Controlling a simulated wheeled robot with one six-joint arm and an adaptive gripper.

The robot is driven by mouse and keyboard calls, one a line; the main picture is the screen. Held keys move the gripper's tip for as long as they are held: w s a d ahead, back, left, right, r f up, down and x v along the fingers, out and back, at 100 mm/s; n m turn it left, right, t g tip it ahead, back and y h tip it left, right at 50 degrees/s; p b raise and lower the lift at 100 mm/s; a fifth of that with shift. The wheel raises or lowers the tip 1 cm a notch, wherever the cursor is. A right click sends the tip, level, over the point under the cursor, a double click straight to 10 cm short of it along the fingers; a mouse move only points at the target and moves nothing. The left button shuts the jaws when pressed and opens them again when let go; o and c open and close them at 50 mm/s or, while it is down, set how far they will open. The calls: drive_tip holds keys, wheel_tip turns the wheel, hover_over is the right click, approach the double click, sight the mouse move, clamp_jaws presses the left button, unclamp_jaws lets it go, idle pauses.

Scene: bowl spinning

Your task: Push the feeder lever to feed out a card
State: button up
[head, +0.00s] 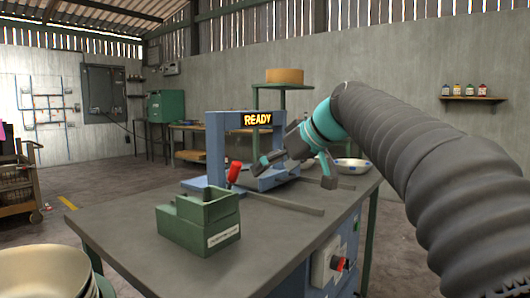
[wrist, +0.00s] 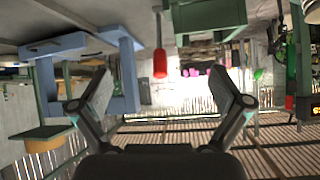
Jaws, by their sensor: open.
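The lever with a red handle (head: 234,172) stands on the table between the green stepped box (head: 212,232) and the blue frame (head: 215,150) with a lit "READY" sign. I cannot tell which body the lever is fixed to. My gripper (head: 296,174) is open and empty, to the right of the lever and apart from it, near the blue frame. In the wrist view, which looks upside down, the red handle (wrist: 160,63) hangs beyond and between the spread fingers (wrist: 160,104). The green box (wrist: 210,18) is at the top there. No card is visible.
A flat bar (head: 290,204) lies on the grey table (head: 200,270) in front of the blue frame. White bowls (head: 352,166) stand behind my gripper. A stack of large bowls (head: 45,272) is at the front left. The table's front is clear.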

sight(236, 162)
drive_tip(key=w+a+r+n+y, duration=0.1)
drive_tip(key=w+a+r+n, duration=0.1)
drive_tip(key=w+r, duration=0.15)
drive_tip(key=shift+b+x, duration=0.5)
drive_tip(key=shift+x, duration=5.55)
drive_tip(key=shift+r, duration=0.1)
drive_tip(key=c, duration=1.8)
drive_tip(key=shift+w+a+r+p, duration=0.4)
drive_tip(key=shift+w+a+p, duration=0.25)
drive_tip(key=shift+p, duration=0.25)
drive_tip(key=shift+w+a, duration=0.15)
drive_tip(key=shift+a, duration=0.25)
